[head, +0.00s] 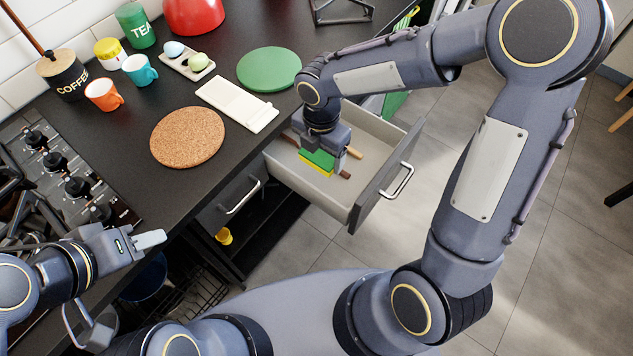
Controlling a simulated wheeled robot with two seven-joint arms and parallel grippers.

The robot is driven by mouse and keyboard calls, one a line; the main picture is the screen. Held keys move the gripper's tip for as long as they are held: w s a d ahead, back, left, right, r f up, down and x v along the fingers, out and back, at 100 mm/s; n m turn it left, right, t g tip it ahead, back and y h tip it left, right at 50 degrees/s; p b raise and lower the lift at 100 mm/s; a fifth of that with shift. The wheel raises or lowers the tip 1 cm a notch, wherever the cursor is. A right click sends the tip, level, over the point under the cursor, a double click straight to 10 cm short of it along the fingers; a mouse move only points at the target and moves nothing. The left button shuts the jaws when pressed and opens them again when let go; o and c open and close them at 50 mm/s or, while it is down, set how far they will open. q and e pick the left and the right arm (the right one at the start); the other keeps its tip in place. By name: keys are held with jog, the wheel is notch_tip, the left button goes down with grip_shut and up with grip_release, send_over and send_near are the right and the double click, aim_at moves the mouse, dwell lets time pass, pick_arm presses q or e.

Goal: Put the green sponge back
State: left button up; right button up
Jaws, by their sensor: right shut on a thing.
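The green sponge (318,160) has a green top and a yellow lower layer. It is at the open drawer (345,205), above or inside its left part; I cannot tell whether it touches the drawer floor. My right gripper (318,153) points down and is shut on the sponge, hiding part of it. My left gripper (150,240) is at the lower left, beside the counter's front edge, away from the sponge. Its fingers look close together, but I cannot tell whether they are shut.
Wooden-handled utensils (353,153) lie in the drawer near the sponge. On the counter are a cork mat (187,136), a white board (237,104), a green round mat (269,69), and an orange cup (103,95). The gas hob (60,180) is at left.

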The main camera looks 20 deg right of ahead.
jog(key=f, duration=0.2)
jog(key=f+b, duration=0.1)
jog(key=f, duration=0.2)
jog(key=shift+s+a+f, duration=0.3)
jog(key=shift+s+a, duration=0.1)
jog(key=shift+s+a+f+b, duration=0.1)
jog(key=shift+f+b, duration=0.3)
jog(key=shift+f, duration=1)
jog(key=shift+a+f+b, duration=0.1)
jog(key=shift+f+b, duration=0.25)
jog(key=shift+f, duration=1)
jog(key=o, duration=0.9)
